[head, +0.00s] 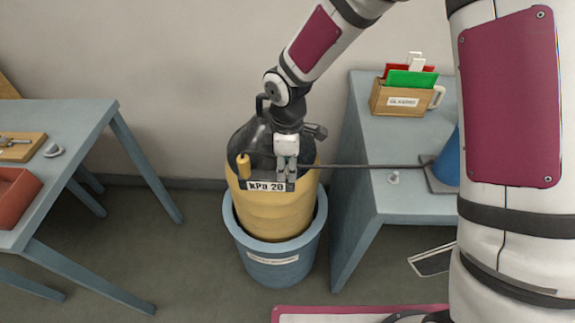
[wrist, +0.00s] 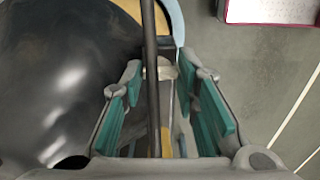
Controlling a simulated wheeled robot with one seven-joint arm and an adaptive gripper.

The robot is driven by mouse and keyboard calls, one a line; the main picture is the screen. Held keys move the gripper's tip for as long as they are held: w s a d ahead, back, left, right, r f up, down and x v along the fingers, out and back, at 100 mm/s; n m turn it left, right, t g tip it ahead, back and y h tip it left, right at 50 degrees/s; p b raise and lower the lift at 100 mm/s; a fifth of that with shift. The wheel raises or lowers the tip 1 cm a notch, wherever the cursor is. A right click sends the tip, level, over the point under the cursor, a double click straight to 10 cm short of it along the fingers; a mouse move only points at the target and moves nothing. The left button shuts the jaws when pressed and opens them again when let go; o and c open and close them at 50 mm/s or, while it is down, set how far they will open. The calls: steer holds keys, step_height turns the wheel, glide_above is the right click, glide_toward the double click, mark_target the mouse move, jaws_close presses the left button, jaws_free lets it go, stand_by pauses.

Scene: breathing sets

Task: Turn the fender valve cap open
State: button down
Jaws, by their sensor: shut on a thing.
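The fender is a yellow body (head: 275,212) with a glossy black top (head: 250,135). It stands upright in a blue tub (head: 270,268); its black top also shows in the wrist view (wrist: 60,70). My gripper (head: 286,176) points down at the fender's front, just above the "kPa 20" label (head: 266,187). In the wrist view its teal-padded fingers (wrist: 168,80) are around a small grey piece (wrist: 165,73), which looks like the valve cap. The dark hose (wrist: 150,60) crosses in front of it and hides part of it.
The dark hose (head: 370,166) runs right to a blue cone-shaped thing (head: 447,158) on the right table (head: 375,205). A "glasses" box (head: 402,100) stands at the back there. A small yellow cylinder (head: 243,165) is left of my gripper. Another table (head: 60,185) stands at left.

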stand_by(0.4)
steer(key=c, duration=1.2)
jaws_free()
steer(key=shift+c, duration=0.2)
